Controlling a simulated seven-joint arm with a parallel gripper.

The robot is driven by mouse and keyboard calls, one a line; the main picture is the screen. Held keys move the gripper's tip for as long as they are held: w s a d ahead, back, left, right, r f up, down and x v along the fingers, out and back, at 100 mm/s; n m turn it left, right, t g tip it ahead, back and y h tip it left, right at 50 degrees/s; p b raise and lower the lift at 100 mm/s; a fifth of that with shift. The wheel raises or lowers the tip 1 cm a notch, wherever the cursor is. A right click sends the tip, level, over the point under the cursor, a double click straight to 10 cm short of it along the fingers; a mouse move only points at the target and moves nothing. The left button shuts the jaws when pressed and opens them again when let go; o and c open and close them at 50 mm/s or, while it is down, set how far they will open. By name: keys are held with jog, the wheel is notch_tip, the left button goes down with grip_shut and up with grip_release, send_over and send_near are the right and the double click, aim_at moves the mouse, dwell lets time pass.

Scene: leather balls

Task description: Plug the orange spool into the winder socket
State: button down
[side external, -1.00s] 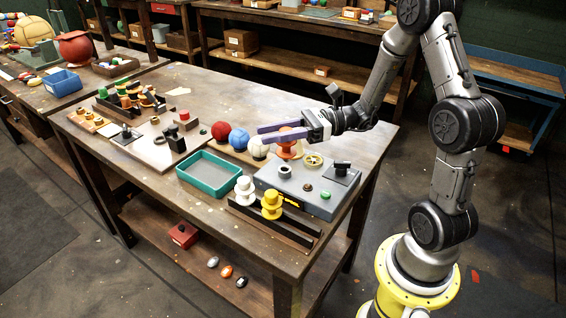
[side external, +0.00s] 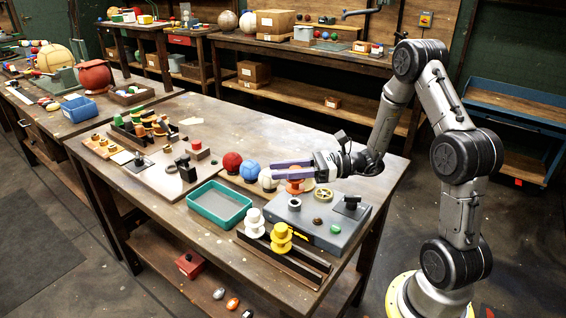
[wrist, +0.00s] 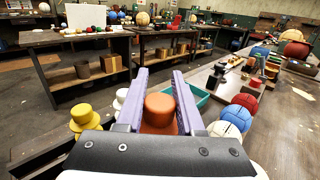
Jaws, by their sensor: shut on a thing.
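My gripper (side external: 268,173), with two purple fingers, is shut on the orange spool (side external: 296,186). In the wrist view, the spool (wrist: 161,112) sits between the fingers with its rounded top showing. It appears upright, near the back left of the grey winder box (side external: 300,232). I cannot tell whether its underside touches anything. A dark ring (side external: 294,204) on the box, possibly the socket, lies just in front of the spool in the side view, apart from it. A brass wheel (side external: 323,194) is to the right.
White (side external: 254,222) and yellow spools (side external: 281,238) stand on a dark rack in front of the box. A teal tray (side external: 220,207) is to the left. Red (side external: 232,162) and blue balls (side external: 249,172) sit behind it.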

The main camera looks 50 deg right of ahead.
jog(key=shift+f, duration=0.3)
jog(key=shift+f, duration=1.55)
dwell(1.6)
jog(key=shift+c, duration=2.3)
grip_release()
jog(key=v, duration=1.2)
